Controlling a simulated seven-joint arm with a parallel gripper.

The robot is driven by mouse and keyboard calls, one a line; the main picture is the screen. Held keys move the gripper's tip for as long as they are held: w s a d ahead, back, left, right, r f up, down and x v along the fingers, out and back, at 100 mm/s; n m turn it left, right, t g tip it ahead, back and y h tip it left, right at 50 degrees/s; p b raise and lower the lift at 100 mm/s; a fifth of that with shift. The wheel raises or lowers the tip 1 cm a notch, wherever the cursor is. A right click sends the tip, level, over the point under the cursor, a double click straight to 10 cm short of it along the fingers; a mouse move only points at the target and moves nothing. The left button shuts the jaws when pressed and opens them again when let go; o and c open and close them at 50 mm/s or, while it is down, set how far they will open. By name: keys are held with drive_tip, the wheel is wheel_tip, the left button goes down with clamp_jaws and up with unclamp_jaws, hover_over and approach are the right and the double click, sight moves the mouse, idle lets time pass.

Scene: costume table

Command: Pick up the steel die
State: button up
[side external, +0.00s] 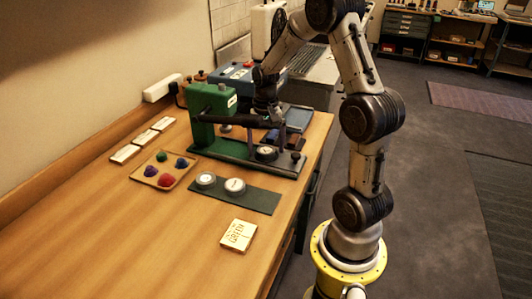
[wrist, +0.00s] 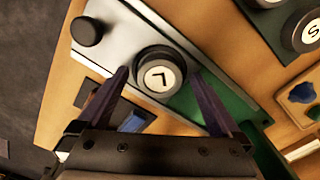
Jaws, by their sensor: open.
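A round die (wrist: 160,76) with a dark grey rim and a white face marked like an L sits on the press's flat metal base (wrist: 120,18). In the side view the same die (side external: 266,153) stands on the base beside the green press. My gripper (wrist: 158,74) is open and empty, pointing down, with one finger on each side of the die in the wrist view. I cannot tell the exact gap between fingers and die. Two similar round dies (side external: 206,179) (side external: 235,185) rest on a dark green mat (side external: 262,202); one marked S (wrist: 309,33) shows in the wrist view.
A black knob (wrist: 87,31) stands on the base near the die. The green press (side external: 201,112) rises at its left. A tray (side external: 147,172) holds several coloured lumps. A lettered cream block (side external: 238,235) lies at the front. The left front table is clear.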

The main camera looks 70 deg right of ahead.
drive_tip(key=shift+c, duration=0.3)
clamp_jaws()
drive_tip(key=shift+r, duration=0.15)
